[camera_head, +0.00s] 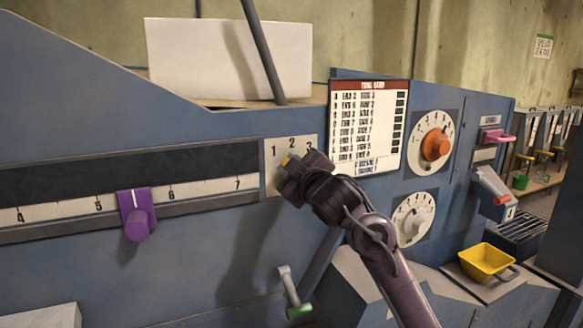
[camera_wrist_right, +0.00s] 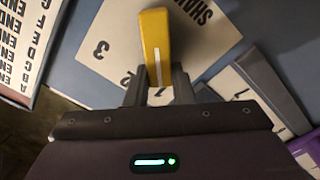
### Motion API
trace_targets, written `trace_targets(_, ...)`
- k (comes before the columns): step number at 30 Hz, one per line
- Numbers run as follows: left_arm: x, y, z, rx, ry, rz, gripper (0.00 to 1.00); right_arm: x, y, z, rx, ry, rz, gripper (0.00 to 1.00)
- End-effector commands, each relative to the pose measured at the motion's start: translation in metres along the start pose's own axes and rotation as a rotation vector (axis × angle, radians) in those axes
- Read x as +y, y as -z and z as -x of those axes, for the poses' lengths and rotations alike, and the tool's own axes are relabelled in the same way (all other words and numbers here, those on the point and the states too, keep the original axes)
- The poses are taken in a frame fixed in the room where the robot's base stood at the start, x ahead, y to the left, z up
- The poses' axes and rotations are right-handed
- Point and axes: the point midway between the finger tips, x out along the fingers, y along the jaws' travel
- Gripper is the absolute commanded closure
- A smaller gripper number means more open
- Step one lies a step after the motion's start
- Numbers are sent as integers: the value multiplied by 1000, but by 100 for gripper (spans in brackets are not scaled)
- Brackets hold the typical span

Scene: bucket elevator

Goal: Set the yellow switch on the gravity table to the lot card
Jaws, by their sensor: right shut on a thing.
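The yellow switch (camera_wrist_right: 154,32) is a bar with a white line on a white plate (camera_wrist_right: 108,28) numbered 1, 2 and 3. In the head view only a small yellow bit (camera_head: 287,160) shows beside my gripper, and the plate (camera_head: 309,143) is partly covered. My right gripper (camera_wrist_right: 157,88) is shut on the switch, and its fingers hide part of the dial. I cannot tell exactly which number the line points at. The lot card (camera_head: 368,125), with a red header and rows of small print, is on the panel to the right. My left gripper is not in view.
A purple slider (camera_head: 137,215) sits on a numbered scale at left. A green-tipped lever (camera_head: 294,296) hangs below the plate. A yellow scoop (camera_head: 487,262) rests at lower right.

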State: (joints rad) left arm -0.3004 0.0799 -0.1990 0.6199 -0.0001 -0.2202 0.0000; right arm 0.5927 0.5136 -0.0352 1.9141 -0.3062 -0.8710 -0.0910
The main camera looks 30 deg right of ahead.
Motion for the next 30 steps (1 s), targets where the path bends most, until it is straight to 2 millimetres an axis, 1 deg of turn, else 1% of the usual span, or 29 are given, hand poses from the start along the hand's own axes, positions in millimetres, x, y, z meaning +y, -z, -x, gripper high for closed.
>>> trace_targets(15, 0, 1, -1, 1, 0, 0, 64, -2, 0, 0, -1, 4, 26, 100)
trace_targets(16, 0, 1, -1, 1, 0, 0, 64, -2, 0, 0, -1, 4, 26, 76)
trace_targets(20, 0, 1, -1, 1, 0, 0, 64, -2, 0, 0, -1, 3, 25, 59)
trace_targets(21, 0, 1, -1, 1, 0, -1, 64, -2, 0, 0, -1, 3, 24, 56)
trace_targets(30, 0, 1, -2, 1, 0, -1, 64, -2, 0, 3, 0, 2, 22, 56)
